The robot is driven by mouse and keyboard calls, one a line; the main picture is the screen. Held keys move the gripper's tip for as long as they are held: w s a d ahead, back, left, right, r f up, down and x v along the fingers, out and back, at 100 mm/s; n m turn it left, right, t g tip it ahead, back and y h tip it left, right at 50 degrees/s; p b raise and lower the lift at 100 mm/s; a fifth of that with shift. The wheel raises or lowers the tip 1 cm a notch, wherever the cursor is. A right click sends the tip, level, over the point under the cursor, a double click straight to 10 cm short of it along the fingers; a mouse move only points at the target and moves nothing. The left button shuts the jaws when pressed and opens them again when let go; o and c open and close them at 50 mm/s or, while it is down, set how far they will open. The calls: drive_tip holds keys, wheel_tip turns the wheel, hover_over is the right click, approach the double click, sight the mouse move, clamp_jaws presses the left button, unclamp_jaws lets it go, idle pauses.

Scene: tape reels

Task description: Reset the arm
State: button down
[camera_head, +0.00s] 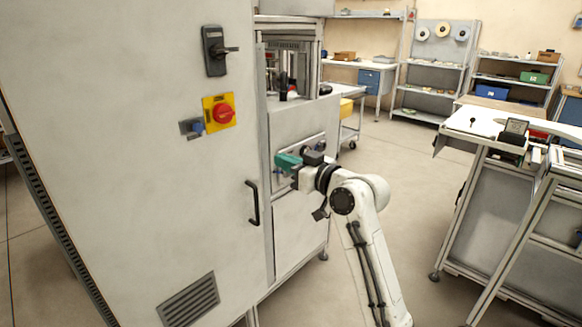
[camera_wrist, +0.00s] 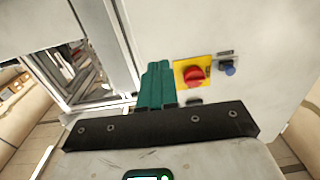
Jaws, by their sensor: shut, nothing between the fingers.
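My gripper (camera_head: 284,161) has green fingers and is at the end of my white arm, in the middle of the head view. It is in front of the machine's lower front panel (camera_head: 301,125), right of the large grey cabinet door. In the wrist view my gripper's green fingers (camera_wrist: 155,84) are together with nothing between them. They point toward the cabinet face, left of the red knob. I cannot tell from these frames whether the fingertips touch the machine.
The grey cabinet (camera_head: 120,150) fills the left, with a red knob (camera_head: 223,113) on a yellow plate and a black door handle (camera_head: 252,202). A workbench (camera_head: 500,135) stands at right. Shelves with tape reels (camera_head: 442,29) stand at the back. Floor between is clear.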

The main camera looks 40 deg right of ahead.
drive_tip(key=shift+s, duration=0.75)
drive_tip(key=s+a+f+g, duration=0.3)
drive_tip(key=s+a+f, duration=0.15)
drive_tip(key=f, duration=0.35)
drive_tip(key=s+a+f+g, duration=0.25)
drive_tip(key=a+f, duration=0.25)
drive_tip(key=f, duration=0.3)
drive_tip(key=s+a+f+g, duration=0.3)
drive_tip(key=s+a+f, duration=0.15)
drive_tip(key=f, duration=0.35)
drive_tip(key=s+a+f+g, duration=0.1)
drive_tip(key=s+f+g, duration=0.1)
drive_tip(key=s, duration=0.6)
drive_tip(key=s+a+f+g+h, duration=0.1)
drive_tip(key=s+f+g, duration=0.2)
drive_tip(key=s+f, duration=0.2)
drive_tip(key=s+a+f+m+g, duration=0.1)
drive_tip(key=s+f+g, duration=0.2)
drive_tip(key=s, duration=0.8)
drive_tip(key=shift+s+f+p, duration=0.3)
drive_tip(key=shift+f+p, duration=0.05)
drive_tip(key=shift+p, duration=0.1)
drive_tip(key=c, duration=1.8)
unclamp_jaws()
drive_tip(key=shift+g, duration=0.25)
